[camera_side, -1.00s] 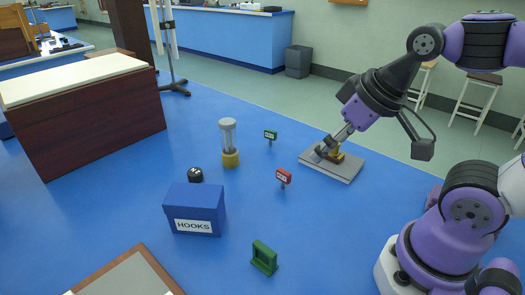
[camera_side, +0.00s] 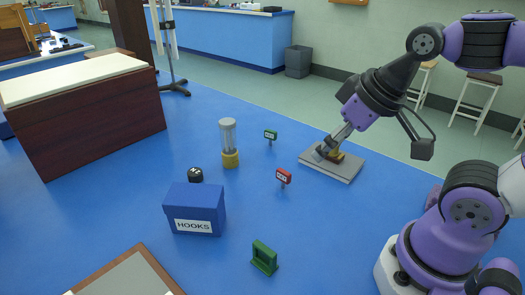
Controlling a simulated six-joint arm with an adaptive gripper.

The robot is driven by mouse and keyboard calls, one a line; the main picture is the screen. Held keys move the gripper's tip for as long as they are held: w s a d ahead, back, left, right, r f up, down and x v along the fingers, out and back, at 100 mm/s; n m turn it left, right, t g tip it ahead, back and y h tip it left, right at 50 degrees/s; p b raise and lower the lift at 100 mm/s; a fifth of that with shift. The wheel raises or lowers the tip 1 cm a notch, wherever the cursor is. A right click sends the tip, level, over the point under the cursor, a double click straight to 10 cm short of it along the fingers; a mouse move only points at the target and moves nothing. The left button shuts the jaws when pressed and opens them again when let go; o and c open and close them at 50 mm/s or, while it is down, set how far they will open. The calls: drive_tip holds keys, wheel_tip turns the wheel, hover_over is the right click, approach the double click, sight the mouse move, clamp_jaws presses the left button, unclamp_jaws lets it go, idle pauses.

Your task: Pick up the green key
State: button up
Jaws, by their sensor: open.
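My gripper (camera_side: 323,154) points down over a flat grey plate (camera_side: 345,175) at the right of the blue bench. Its fingers are small here and sit beside a yellow piece (camera_side: 337,157) on the plate; I cannot tell whether they touch it. A small green sign-like piece (camera_side: 270,134) stands on the bench, left of the plate. A green bracket-shaped piece (camera_side: 264,258) stands near the front. I cannot make out a clear key shape, so I cannot tell which green piece is the green key. My gripper is apart from both.
A red sign-like piece (camera_side: 284,176) stands left of the plate. A clear cylinder with a yellow base (camera_side: 230,160), a black round thing (camera_side: 196,175) and a blue box labelled HOOKS (camera_side: 193,207) stand further left. The bench between the plate and the green bracket is clear.

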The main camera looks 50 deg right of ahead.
idle(0.4)
drive_tip(key=n+g, duration=0.1)
drive_tip(key=n, duration=0.1)
hover_over(271, 131)
drive_tip(key=s, duration=0.4)
wheel_tip(271, 131, down, 6)
drive_tip(key=shift+y, duration=0.4)
drive_tip(key=x, duration=0.5)
drive_tip(key=shift+d, duration=0.35)
drive_tip(key=x, duration=0.5)
drive_tip(key=shift+w+f, duration=0.15)
drive_tip(key=shift+f, duration=0.15)
clamp_jaws()
